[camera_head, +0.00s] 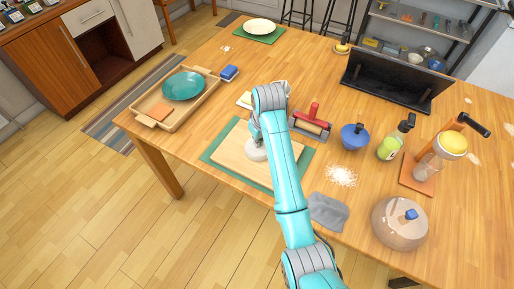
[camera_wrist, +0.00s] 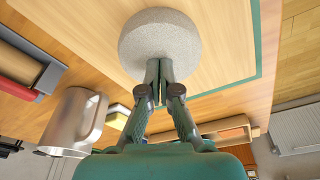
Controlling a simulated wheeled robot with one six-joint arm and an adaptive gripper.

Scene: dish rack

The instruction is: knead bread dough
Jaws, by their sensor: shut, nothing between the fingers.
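A pale, speckled round of dough (camera_head: 254,154) lies on a wooden board (camera_head: 229,157) over a green mat (camera_head: 209,152). My arm hides part of the dough and most of my gripper in the head view. In the wrist view the dough (camera_wrist: 158,35) is round and smooth-edged on the board (camera_wrist: 225,40). My gripper (camera_wrist: 159,66) is shut, with its fingertips together and nothing between them. The tips meet the near edge of the dough in the picture; I cannot tell whether they press into it.
A tray (camera_head: 207,99) with a teal plate stands left. A red-handled item (camera_head: 313,112), blue bowl (camera_head: 354,138), green bottle (camera_head: 389,147), white powder (camera_head: 341,176), grey cloth (camera_head: 328,211) and glass dome (camera_head: 396,229) lie right. A metallic mug (camera_wrist: 78,122) stands near my gripper.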

